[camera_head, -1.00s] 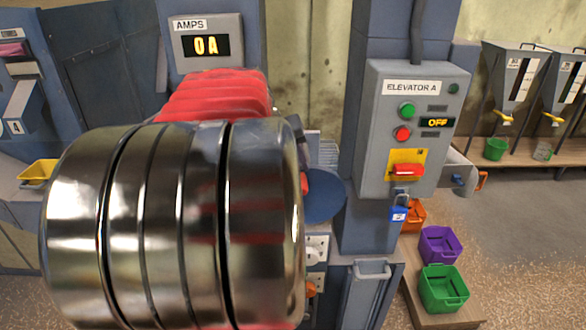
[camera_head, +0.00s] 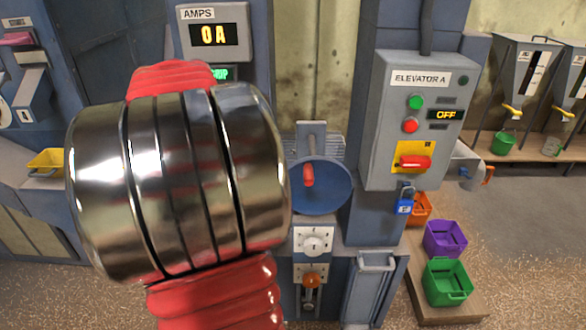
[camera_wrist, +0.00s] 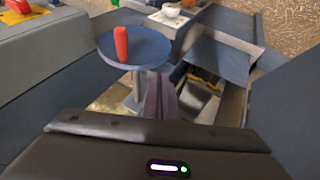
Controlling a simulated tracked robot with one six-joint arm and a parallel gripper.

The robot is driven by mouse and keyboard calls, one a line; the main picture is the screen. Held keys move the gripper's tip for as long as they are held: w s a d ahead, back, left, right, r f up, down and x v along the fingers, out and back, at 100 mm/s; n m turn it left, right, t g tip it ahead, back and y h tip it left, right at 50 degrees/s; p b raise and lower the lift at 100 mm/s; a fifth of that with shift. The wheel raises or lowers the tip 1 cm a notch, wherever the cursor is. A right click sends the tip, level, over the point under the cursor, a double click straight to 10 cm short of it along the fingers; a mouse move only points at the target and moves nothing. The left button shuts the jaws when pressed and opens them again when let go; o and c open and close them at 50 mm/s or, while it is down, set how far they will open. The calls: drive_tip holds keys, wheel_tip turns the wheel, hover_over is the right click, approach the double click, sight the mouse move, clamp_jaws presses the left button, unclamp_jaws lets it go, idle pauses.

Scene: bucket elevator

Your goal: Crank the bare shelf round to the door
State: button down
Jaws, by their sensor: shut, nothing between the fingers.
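The crank is a blue disc (camera_head: 335,200) with an upright red handle (camera_head: 308,175), at the middle of the head view. In the wrist view the disc (camera_wrist: 150,50) sits on a post beyond my fingers, its red handle (camera_wrist: 121,43) on the left side. My gripper (camera_wrist: 160,82) is shut and empty, in front of the disc and apart from the handle. My arm hides the gripper in the head view. Right of the fingers, the wrist view shows an opening (camera_wrist: 203,82) with a grey piece and a yellow strip inside. I cannot tell whether that is a shelf.
The Elevator A box (camera_head: 420,120) reads OFF, with a red switch handle (camera_head: 415,163) and a blue padlock (camera_head: 405,203). The amps display (camera_head: 208,35) reads 0. A dial (camera_head: 315,243) and an orange-knobbed lever (camera_head: 310,281) sit below the crank. Purple (camera_head: 445,239) and green (camera_head: 446,282) bins stand right.

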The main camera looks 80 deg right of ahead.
drive_tip(key=shift+s+r+m+g, duration=0.25)
drive_tip(key=shift+s+m, duration=0.15)
drive_tip(key=shift+m, duration=0.2)
drive_tip(key=shift+s+r+m+g, duration=0.25)
drive_tip(key=shift+s+m, duration=0.15)
drive_tip(key=shift+m, duration=0.2)
drive_tip(key=s+d+f, duration=0.5)
drive_tip(key=s+f, duration=0.2)
drive_tip(key=s, duration=0.1)
drive_tip(key=shift+d+f, duration=0.25)
drive_tip(key=shift+d, duration=0.15)
